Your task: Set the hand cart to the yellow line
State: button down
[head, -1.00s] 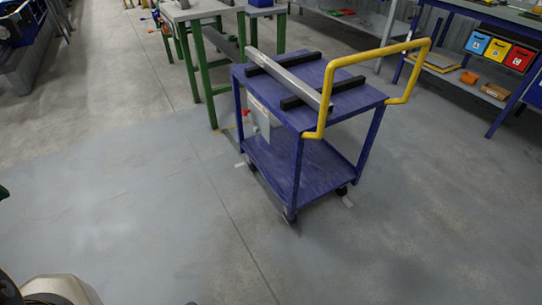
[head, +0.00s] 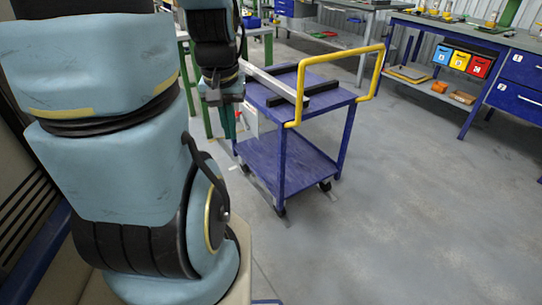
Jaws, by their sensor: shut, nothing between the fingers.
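The hand cart (head: 285,165) is blue, with two shelves, black wheels and a yellow tube handle (head: 378,75) on its right side. Two black bars (head: 318,89) lie on its top, with a long silver bar (head: 270,82) across them. A pale grey panel (head: 250,118) is on its left side, partly hidden. My gripper (head: 229,124) points down in front of the cart's left side, fingers shut and empty. I cannot tell whether it touches the cart. No yellow line shows on the floor.
A green-legged bench (head: 186,70) stands behind the cart on the left. A blue-legged workbench (head: 470,45) with coloured bins (head: 459,59) stands at the back right. Grey floor (head: 420,220) is clear to the right and front. My arm hides the left.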

aim_at(288, 164)
jog(key=k+j+z, duration=0.5)
jog(key=k, duration=0.2)
jog(key=i+l+u, duration=0.1)
jog(key=i+l, duration=0.15)
jog(key=i, duration=0.15)
jog(key=i+l+u, duration=0.1)
jog(key=i+l, duration=0.15)
jog(key=i+u, duration=0.15)
jog(key=u, duration=1.8)
jog(key=l+z, duration=0.55)
jog(key=i+j, duration=0.05)
jog(key=j, duration=0.05)
